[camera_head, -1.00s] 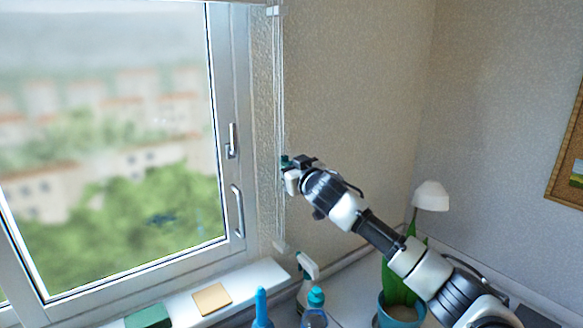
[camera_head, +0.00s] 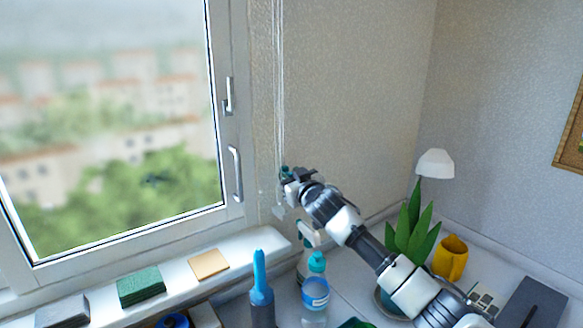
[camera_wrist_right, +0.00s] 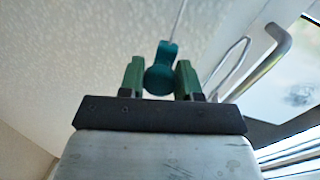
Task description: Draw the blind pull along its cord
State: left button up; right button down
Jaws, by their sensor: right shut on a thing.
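The blind pull (camera_wrist_right: 162,72) is a small teal knob on a thin cord, seen in the right wrist view between the two green fingers of my right gripper (camera_wrist_right: 160,78). The gripper is shut on it. In the head view my right gripper (camera_head: 285,176) is at the cord (camera_head: 279,100), beside the window frame, and mostly hides the pull. The cord runs straight up along the wall out of the picture, and strands hang below the gripper to a pale end piece (camera_head: 279,211). My left gripper is not in view.
The window (camera_head: 110,130) with two handles (camera_head: 235,172) stands left of the cord. The sill (camera_head: 185,283) holds a green block (camera_head: 141,286) and a tan pad (camera_head: 209,264). Below stand a spray bottle (camera_head: 303,262), a blue-capped bottle (camera_head: 315,290), and a plant (camera_head: 411,228).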

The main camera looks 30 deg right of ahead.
jog(key=shift+f+b, duration=0.3)
jog(key=shift+f, duration=1.05)
jog(key=shift+a, duration=0.1)
jog(key=c, duration=0.8)
grip_release()
jog(key=shift+r, duration=0.1)
jog(key=shift+r, duration=0.1)
jog(key=s+b, duration=0.2)
jog(key=s, duration=0.8)
jog(key=shift+s, duration=0.35)
